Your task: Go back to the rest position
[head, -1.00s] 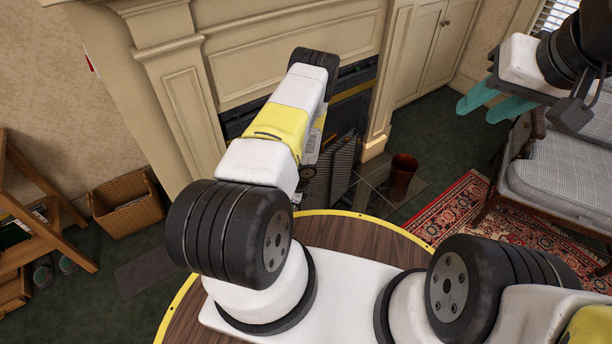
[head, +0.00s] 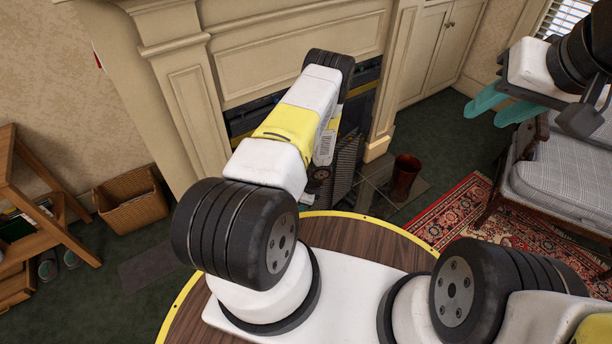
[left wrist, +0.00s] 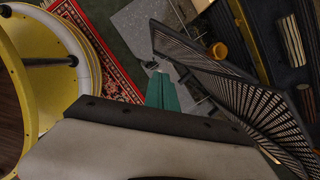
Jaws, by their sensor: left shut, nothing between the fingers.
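My left arm reaches forward to the fireplace in the head view, and its gripper is hidden there behind the arm's own links. In the left wrist view my left gripper (left wrist: 162,92) shows its teal fingers together with nothing between them. They hang above the floor beside the dark slatted fire screen (left wrist: 245,95). My right gripper (head: 486,118) is at the upper right of the head view. Its two teal fingers are apart and empty, near the grey checked sofa.
The fireplace surround (head: 188,95) stands close to my left arm. A wicker basket (head: 132,205) and wooden shelf (head: 40,235) are left. The sofa (head: 565,175) and patterned rug (head: 470,215) are right.

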